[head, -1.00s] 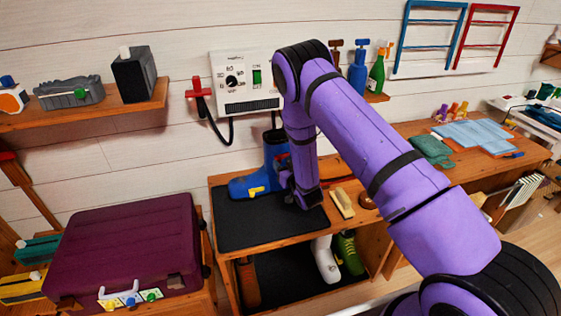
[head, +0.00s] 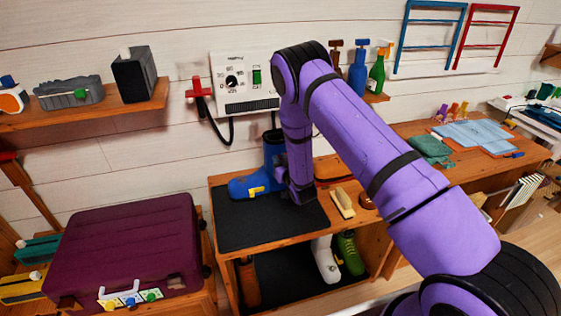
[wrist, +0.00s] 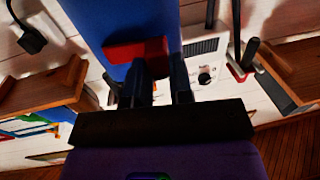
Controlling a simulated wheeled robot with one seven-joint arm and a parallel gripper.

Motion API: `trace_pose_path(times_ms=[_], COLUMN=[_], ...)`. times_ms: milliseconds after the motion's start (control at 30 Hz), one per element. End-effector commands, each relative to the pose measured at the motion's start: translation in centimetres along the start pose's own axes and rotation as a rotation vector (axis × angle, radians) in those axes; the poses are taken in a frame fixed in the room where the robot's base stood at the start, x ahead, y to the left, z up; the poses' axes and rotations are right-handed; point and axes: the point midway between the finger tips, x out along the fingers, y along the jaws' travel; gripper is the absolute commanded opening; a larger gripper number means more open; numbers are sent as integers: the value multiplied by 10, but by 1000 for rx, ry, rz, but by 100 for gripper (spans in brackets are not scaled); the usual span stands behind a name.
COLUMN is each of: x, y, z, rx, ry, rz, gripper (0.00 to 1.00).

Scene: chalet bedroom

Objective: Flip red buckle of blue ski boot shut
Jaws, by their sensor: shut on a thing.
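The blue ski boot (head: 250,185) stands on the black mat (head: 240,222) on the low bench, its toe to the left. My arm hides its right side in the head view. In the wrist view the boot's blue shell (wrist: 125,15) fills the top middle, with the red buckle (wrist: 137,49) across it. My gripper (wrist: 160,72) has its dark fingers at the buckle and is shut on it. The exact contact is partly hidden by the fingers. The buckle is hidden in the head view.
A wall control box (head: 247,85) with a red-handled fixture hangs behind the boot. A wooden brush (head: 343,203) lies right of the mat. White and green boots (head: 349,254) stand on the shelf below. A maroon suitcase (head: 125,245) is at left.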

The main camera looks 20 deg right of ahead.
Motion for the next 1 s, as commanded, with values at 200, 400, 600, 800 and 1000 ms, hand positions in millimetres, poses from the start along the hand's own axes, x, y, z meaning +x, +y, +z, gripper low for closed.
trace_pose_path(times_ms=[200,400,600,800,1000], x=[7,9,9,9,9], y=[-4,-5,-5,-5,-5], z=[0,0,0,0,0], rx=[2,1,1,1,1], ry=[2,0,0,0,0], rz=[114,160,160,160,159], gripper=[0,0,0,47,47])
